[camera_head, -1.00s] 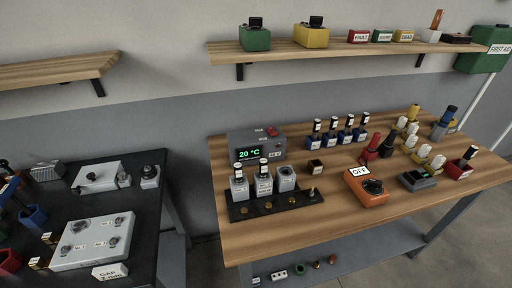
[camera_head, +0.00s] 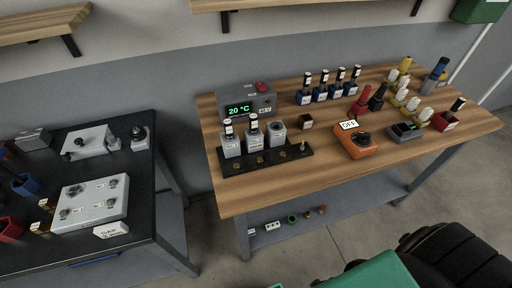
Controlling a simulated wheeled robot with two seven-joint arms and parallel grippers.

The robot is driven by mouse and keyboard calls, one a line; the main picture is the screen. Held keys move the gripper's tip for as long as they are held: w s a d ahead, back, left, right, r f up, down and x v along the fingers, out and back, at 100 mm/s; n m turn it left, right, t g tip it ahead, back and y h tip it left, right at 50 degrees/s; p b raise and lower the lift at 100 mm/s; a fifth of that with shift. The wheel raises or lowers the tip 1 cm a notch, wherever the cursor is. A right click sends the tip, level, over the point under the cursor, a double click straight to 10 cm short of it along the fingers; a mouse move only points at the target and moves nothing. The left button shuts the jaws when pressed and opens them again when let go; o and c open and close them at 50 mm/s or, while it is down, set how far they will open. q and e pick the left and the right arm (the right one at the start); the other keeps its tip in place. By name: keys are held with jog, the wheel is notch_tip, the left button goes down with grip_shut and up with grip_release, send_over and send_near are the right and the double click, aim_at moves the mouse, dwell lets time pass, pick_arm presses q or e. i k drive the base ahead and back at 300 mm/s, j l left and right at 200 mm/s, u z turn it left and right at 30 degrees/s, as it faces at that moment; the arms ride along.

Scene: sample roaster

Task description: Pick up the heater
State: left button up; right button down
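No label reading "heater" can be made out. A grey box (camera_head: 246,101) with a green "20 °C" display and a red switch stands at the back left of the wooden table. In front of it, a black rack (camera_head: 265,162) holds three grey blocks, two of them with black-and-white bottle-like pieces in them, and small brass pieces. An orange box (camera_head: 355,146) with a black knob and an "OFF" sign sits right of the rack. Neither gripper can be made out in the picture.
The wooden table's (camera_head: 290,187) front strip is bare. Blue-based bottles (camera_head: 322,88) stand behind; red, white and yellow items crowd its right side. A dark table (camera_head: 135,220) with grey devices is at left. Small parts (camera_head: 290,219) lie on the shelf below.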

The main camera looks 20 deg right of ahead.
aim_at(341, 74)
jog(key=i+l, duration=0.1)
jog(key=l, duration=0.95)
jog(key=i+l, duration=0.15)
jog(key=l, duration=0.4)
jog(key=i+l+z, duration=0.1)
jog(key=l, duration=0.4)
jog(key=i+l, duration=0.1)
jog(key=l, duration=0.45)
